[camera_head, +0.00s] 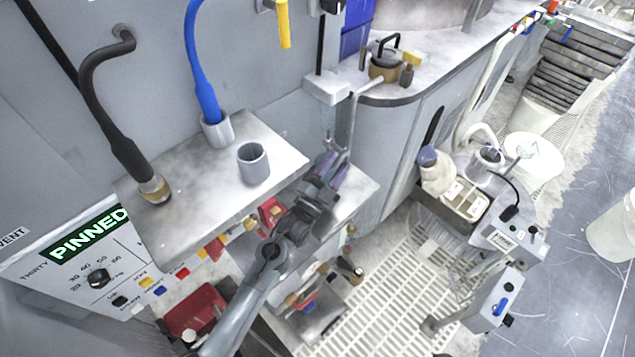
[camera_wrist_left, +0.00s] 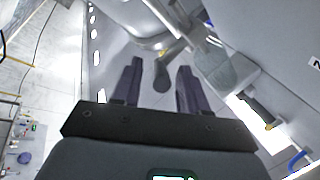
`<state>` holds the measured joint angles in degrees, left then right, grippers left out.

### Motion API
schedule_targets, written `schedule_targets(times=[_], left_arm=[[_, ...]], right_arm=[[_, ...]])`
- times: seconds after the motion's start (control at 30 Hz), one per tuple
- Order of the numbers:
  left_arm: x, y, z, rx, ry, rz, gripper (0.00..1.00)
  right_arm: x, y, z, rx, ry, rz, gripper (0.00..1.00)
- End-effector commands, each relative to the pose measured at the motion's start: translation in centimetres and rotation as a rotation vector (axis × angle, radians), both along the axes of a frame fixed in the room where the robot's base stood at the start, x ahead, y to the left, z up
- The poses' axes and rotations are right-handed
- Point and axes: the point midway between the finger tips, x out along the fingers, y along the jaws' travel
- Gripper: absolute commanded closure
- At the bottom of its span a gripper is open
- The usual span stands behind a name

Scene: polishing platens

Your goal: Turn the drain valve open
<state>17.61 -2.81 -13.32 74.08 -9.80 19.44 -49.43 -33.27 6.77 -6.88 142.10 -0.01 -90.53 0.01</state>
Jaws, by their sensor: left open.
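My left gripper (camera_head: 335,165) is open below the counter edge, close to the grey cabinet side. In the left wrist view its two dark fingers (camera_wrist_left: 160,75) are spread apart. A dark, rounded lever (camera_wrist_left: 162,78) shows between the fingers, with a visible gap on each side. It joins a pale metal pipe fitting (camera_wrist_left: 172,48) and looks like the drain valve's handle. In the head view a thin pipe (camera_head: 354,115) runs down towards the gripper, and the gripper and arm hide the handle. My right gripper is not in view.
A metal shelf (camera_head: 190,215) with a grey cup (camera_head: 253,163) and hose ends stands left of the gripper. A white bracket (camera_head: 326,88) and the counter edge (camera_head: 400,98) are close above. A control panel (camera_head: 75,265) reads "PINNED". Grated floor (camera_head: 400,290) is below right.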

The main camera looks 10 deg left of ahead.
Motion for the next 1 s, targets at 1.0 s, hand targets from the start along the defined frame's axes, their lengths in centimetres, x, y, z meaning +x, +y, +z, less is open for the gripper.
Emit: schedule_targets(times=[1.0], left_arm=[[-11.0,4.9,0.0,0.0,0.0,0.0,0.57]], right_arm=[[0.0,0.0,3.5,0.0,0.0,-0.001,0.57]])
